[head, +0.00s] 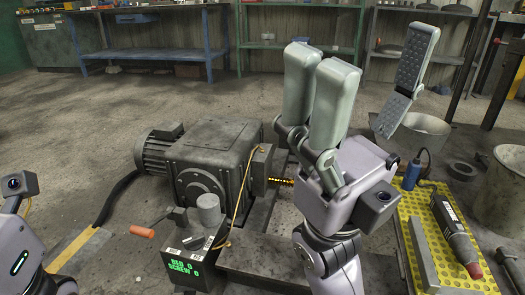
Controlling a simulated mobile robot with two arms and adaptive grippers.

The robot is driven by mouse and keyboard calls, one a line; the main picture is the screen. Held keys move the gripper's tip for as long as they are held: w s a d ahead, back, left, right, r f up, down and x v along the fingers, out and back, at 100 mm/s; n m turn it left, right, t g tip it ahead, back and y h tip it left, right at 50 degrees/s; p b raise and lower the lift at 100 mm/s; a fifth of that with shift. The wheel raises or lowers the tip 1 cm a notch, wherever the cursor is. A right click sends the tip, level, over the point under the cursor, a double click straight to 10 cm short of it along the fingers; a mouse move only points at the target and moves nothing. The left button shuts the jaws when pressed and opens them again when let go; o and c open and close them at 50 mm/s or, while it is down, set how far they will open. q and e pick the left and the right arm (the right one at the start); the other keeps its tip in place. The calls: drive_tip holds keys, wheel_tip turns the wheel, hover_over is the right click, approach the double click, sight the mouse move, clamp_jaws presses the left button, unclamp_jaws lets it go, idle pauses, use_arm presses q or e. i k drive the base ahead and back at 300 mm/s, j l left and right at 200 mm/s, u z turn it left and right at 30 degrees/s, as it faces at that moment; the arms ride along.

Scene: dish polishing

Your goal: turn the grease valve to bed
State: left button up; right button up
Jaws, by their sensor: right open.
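A dark grease box (197,258) stands at the lower middle of the head view, its green display reading "BED 0" and "SCREW 0". A grey cylinder (209,208) sits on top, and a lever with an orange grip (142,231) sticks out to the left. Small light labels lie on its top; I cannot tell for sure which part is the valve or where it points. My right gripper (366,62) is open and empty, fingers up, to the right of the box and well apart from it. Of my left arm only the wrist shows at the left edge; its fingers are out of view.
A grey motor and gearbox (212,150) stands behind the box, with a thin yellow hose. A yellow perforated mat (408,207) at right holds a metal bar and a dark cylindrical tool (455,235). Buckets stand at right. Floor at left is mostly clear.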

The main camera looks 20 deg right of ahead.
sight(195, 244)
drive_tip(key=i+j, duration=0.15)
drive_tip(key=j, duration=0.2)
drive_tip(key=i+j, duration=0.15)
drive_tip(key=j, duration=0.2)
drive_tip(key=i+j, duration=0.1)
drive_tip(key=j, duration=0.25)
drive_tip(key=i+j, duration=0.15)
drive_tip(key=j, duration=0.2)
drive_tip(key=i+j, duration=0.15)
drive_tip(key=j, duration=0.2)
